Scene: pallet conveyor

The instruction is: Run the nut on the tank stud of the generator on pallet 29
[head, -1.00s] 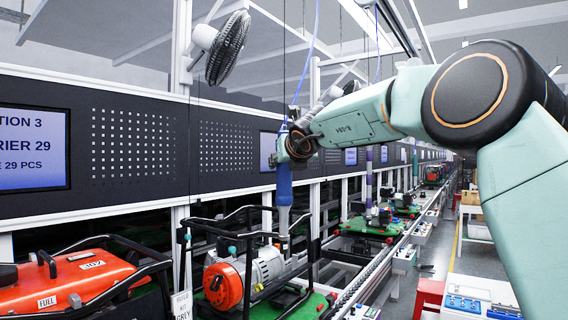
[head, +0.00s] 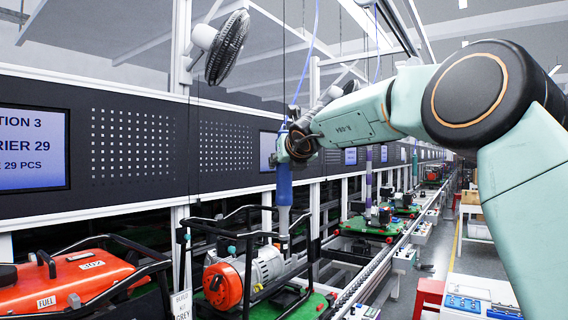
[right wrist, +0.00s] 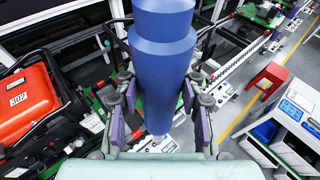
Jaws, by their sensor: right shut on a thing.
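My right gripper (head: 296,146) is shut on a blue, handle-like tool (head: 284,185) that hangs upright on a blue cable. In the right wrist view the tool (right wrist: 160,75) stands between the two fingers. Its grey lower end points down at the generator (head: 262,268), which has an orange-red end cover and a black tube frame. The generator sits on a green pallet (head: 300,308). The tool's tip reaches behind or into the frame's top; I cannot tell whether it touches anything. The nut and tank stud are not distinguishable. My left gripper is not in view.
An orange-red tank (head: 85,278) in a black frame stands at the left. A grey card (head: 182,304) hangs by the generator. The conveyor (head: 362,284) runs back right, with further pallets (head: 372,226). A red stand (head: 428,298) is at the right.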

